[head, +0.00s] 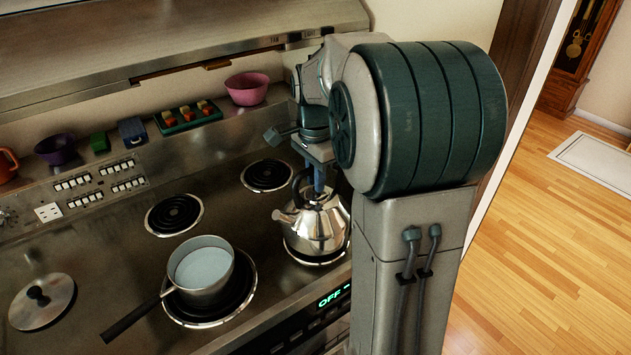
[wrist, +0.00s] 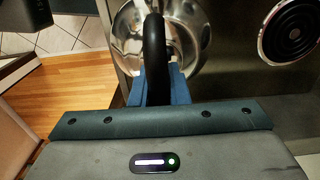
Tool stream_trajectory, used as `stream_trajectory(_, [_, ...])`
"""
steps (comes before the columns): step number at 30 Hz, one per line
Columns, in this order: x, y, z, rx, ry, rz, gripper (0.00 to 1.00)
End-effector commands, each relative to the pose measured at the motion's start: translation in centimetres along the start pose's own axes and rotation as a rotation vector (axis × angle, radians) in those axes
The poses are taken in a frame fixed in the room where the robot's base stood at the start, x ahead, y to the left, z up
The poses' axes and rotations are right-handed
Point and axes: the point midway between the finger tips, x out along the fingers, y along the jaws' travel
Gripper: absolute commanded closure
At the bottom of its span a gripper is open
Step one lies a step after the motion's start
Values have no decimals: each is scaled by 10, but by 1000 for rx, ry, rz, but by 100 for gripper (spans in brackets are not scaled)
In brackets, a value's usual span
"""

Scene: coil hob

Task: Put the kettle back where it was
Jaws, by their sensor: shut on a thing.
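A shiny steel kettle (head: 317,226) with a dark handle is at the front right coil of the hob, partly hidden behind my arm. I cannot tell whether its base rests on the coil or hangs just above it. My gripper (head: 317,180) comes down from above and its blue fingers are shut on the kettle handle. In the wrist view the black handle (wrist: 155,75) runs between the blue fingers (wrist: 158,85), with the steel kettle body (wrist: 125,35) beyond.
A saucepan (head: 202,268) of pale liquid stands on the front left coil, its handle pointing left-forward. The back left coil (head: 174,214) and back right coil (head: 267,175) are bare. A lid (head: 42,302) lies at far left. Bowls, including a pink one (head: 247,88), line the back ledge under the hood (head: 170,40).

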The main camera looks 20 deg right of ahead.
Motion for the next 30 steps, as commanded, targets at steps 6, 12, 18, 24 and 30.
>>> stream_trajectory(6, [18, 0, 0, -1, 1, -2, 100])
stream_trajectory(12, [18, 0, 0, 0, 1, -3, 100])
stream_trajectory(18, [22, 0, 0, -1, 0, 0, 74])
stream_trajectory(24, [22, 0, 0, -1, 0, 0, 63])
stream_trajectory(30, [18, 0, 0, 0, 0, -1, 63])
